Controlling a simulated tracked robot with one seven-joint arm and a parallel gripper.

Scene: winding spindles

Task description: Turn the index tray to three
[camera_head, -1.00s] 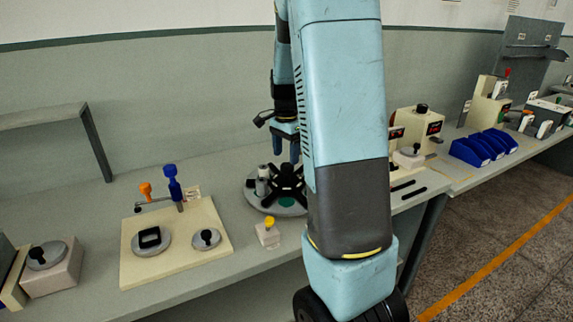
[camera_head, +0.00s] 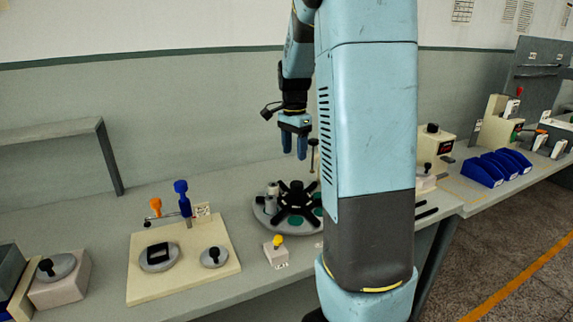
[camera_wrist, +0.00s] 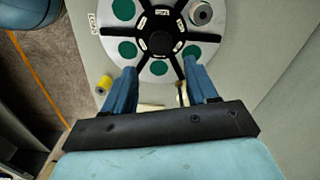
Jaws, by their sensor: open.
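The index tray (camera_head: 264,217) is a round grey disc on the bench with a black star-shaped spider and green round pads. Its dark hub (camera_head: 296,187) stands in the middle. In the wrist view the tray (camera_wrist: 103,27) fills the top, with the hub (camera_wrist: 159,37) ringed by small white labels too small to read. A metal cylinder (camera_wrist: 200,13) sits on one pad place; it also shows at the tray's left in the head view (camera_head: 273,190). My gripper (camera_head: 295,157) is open and empty above the tray, its blue fingers (camera_wrist: 162,80) apart. My arm hides the tray's right edge.
A small block with a yellow knob (camera_head: 277,242) stands in front of the tray. A cream board (camera_head: 190,270) with dials and blue and orange handles lies to the left. Blue bins (camera_head: 492,168) and cream devices stand to the right.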

